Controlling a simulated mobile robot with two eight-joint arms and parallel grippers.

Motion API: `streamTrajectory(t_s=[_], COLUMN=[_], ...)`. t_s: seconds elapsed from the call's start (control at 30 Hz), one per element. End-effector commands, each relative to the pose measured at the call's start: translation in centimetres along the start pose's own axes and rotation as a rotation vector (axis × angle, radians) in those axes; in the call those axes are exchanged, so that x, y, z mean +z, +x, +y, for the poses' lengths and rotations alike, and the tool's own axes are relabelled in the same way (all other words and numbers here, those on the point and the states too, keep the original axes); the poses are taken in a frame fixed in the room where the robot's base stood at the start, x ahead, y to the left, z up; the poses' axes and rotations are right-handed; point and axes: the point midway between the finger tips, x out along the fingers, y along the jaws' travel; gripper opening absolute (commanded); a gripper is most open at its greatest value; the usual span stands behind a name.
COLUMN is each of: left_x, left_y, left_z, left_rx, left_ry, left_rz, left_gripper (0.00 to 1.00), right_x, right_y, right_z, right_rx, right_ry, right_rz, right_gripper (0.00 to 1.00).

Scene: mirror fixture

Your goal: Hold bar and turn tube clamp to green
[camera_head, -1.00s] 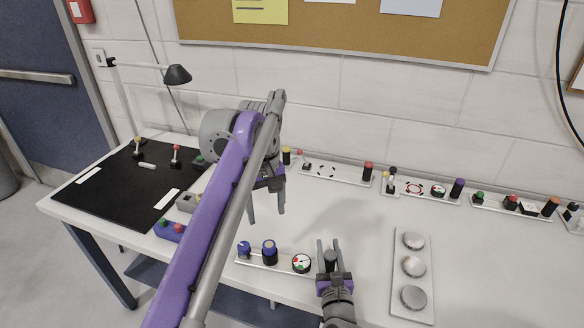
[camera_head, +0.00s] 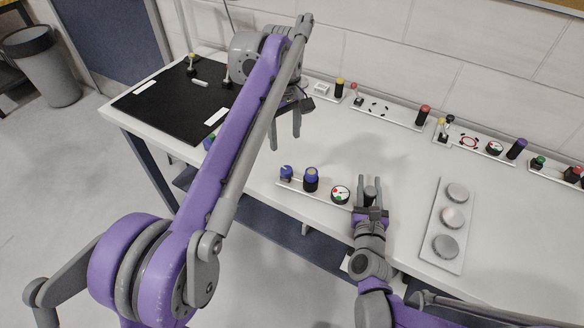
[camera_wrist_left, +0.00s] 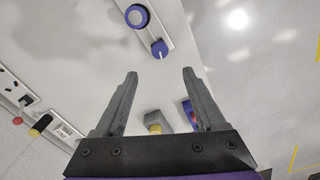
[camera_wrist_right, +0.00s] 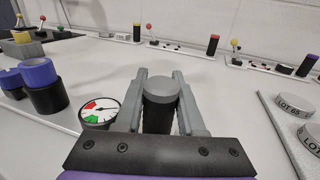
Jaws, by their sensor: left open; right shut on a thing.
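A grey plate (camera_head: 322,195) at the table's front edge carries a blue knob (camera_head: 286,172), a black cylinder with a blue collar (camera_head: 311,180), a round red-green gauge (camera_head: 341,194) and a dark upright bar (camera_head: 370,192). My right gripper (camera_head: 370,182) is shut on the bar, one finger on each side; the right wrist view shows the bar (camera_wrist_right: 160,98) and gauge (camera_wrist_right: 98,111). My left gripper (camera_head: 285,141) is open and empty, above the table behind the blue knob. In the left wrist view the knob (camera_wrist_left: 160,49) lies beyond the fingertips. I cannot tell exactly where the gauge needle points.
A plate with several round discs (camera_head: 467,218) lies right of the right gripper. More fixtures (camera_head: 385,110) line the back wall. A black mat (camera_head: 175,112) covers the table's left end. The table's middle behind the grippers is clear.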

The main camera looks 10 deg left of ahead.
Motion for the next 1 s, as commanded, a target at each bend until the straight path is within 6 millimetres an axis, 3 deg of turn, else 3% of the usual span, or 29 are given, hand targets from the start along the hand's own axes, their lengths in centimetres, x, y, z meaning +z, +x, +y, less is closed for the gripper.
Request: streamTrajectory(t_s=[0.4,0.6,1.0], left_x=[0.1,0.1,0.1], left_y=[7.5,10.3,11.4], left_z=[0.0,0.0,0.0], left_rx=[0.0,0.0,0.0], left_ry=[0.002,0.003,0.003], left_rz=[0.0,0.0,0.0], left_gripper=[0.72,0.72,0.72], right_x=[0.0,0.0,0.0], right_y=[0.0,0.0,0.0], right_z=[0.0,0.0,0.0], right_rx=[0.0,0.0,0.0], right_ry=[-0.001,-0.001,-0.001], right_rz=[0.0,0.0,0.0], right_gripper=[0.0,0.0,0.0])
